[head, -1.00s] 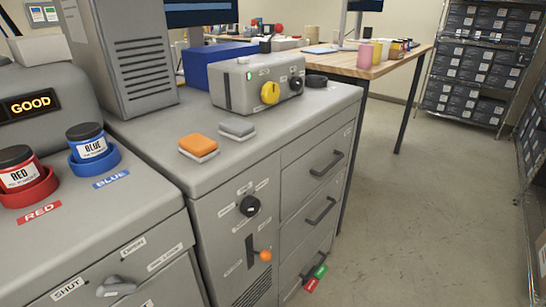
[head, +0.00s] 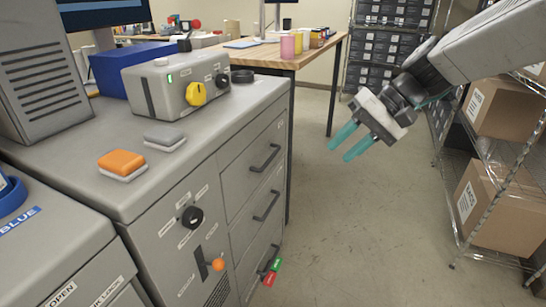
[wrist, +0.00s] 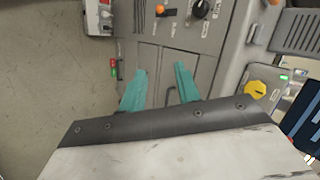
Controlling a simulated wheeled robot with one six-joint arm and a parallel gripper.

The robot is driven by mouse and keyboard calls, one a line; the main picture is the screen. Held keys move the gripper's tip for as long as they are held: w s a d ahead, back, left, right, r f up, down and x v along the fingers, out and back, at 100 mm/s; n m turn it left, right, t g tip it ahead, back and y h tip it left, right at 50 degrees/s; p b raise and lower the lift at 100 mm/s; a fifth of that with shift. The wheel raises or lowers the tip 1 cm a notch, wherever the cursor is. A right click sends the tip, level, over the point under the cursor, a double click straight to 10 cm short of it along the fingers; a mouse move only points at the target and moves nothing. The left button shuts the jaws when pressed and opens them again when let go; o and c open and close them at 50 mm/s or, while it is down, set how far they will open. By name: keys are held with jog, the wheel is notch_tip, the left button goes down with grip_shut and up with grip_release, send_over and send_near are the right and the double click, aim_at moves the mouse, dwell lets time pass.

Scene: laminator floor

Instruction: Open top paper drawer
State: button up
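The top paper drawer (head: 240,184) is the highest of three grey drawers in the cabinet, and it is shut flush. Its dark bar handle (head: 265,158) shows clearly in the head view. My gripper (head: 341,153) hangs in the air to the right of the drawers, apart from them, with its two teal fingers spread and nothing between them. In the wrist view my gripper (wrist: 162,70) is open, with the grey drawer fronts beyond its fingers. The lower part of that view is blocked by the gripper body, so I cannot tell the drawers apart there.
A control box with a yellow knob (head: 196,93) and an orange block (head: 121,163) sit on the cabinet top. A black knob (head: 192,217) is left of the drawers. Shelving with cardboard boxes (head: 497,205) stands at right. The floor (head: 350,235) between is clear.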

jog(key=w+a+f+y, duration=0.2)
jog(key=w+a+f, duration=0.1)
jog(key=w, duration=0.4)
jog(key=w+a+f+y, duration=0.1)
jog(key=w+a+f, duration=0.1)
jog(key=w, duration=0.4)
jog(key=m+t+y, duration=0.4)
jog(key=m+t, duration=0.1)
jog(key=t, duration=0.1)
send_near(273, 154)
jog(key=f+x, duration=0.1)
jog(key=x, duration=0.9)
jog(key=shift+r, duration=0.1)
grip_shut()
